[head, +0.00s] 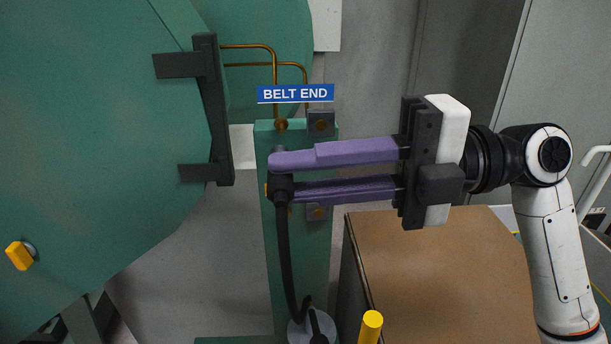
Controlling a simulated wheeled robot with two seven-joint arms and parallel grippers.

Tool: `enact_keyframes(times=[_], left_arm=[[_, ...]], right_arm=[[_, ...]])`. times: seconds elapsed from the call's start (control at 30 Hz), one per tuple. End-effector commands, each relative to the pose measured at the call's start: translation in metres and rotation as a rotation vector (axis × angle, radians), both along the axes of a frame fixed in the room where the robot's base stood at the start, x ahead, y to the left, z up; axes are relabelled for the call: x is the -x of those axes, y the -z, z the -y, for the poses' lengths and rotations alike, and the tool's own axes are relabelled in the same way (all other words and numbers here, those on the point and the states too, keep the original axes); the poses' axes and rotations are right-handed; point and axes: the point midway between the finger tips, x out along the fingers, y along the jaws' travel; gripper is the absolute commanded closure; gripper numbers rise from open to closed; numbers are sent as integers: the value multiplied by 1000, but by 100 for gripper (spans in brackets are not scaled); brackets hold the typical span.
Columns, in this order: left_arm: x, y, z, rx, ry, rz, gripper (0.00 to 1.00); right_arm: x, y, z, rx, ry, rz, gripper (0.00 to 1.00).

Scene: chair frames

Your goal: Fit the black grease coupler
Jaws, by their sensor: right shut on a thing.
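The black grease coupler (281,187) is at the end of a black hose (284,250), in front of the green post (296,240) under the BELT END sign. My right gripper (278,174) reaches in from the right with two purple fingers and is shut on the coupler. The fingers hide part of the coupler. A bit of brass shows at its left edge; I cannot tell whether the coupler is seated on a fitting behind it. My left gripper is not in view.
The blue BELT END sign (295,93) and brass pipes (262,47) are above. A large green housing (90,150) with a dark bracket (215,110) is at left. A brown-topped cabinet (440,265) stands below my right arm, near a yellow post (371,326).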

Motion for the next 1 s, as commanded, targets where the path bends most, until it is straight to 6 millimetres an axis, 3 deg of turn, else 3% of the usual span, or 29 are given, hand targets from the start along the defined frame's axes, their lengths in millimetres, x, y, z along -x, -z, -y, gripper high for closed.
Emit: enact_keyframes(times=[0.27,0.5,0.73,1.0], left_arm=[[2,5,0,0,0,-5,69],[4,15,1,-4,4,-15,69],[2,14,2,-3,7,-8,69],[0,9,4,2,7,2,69]], right_arm=[[-3,-1,2,40,13,2,100],[-26,0,1,37,10,-2,100],[-44,-1,1,37,11,-1,100],[-47,-1,1,37,11,-1,100]])
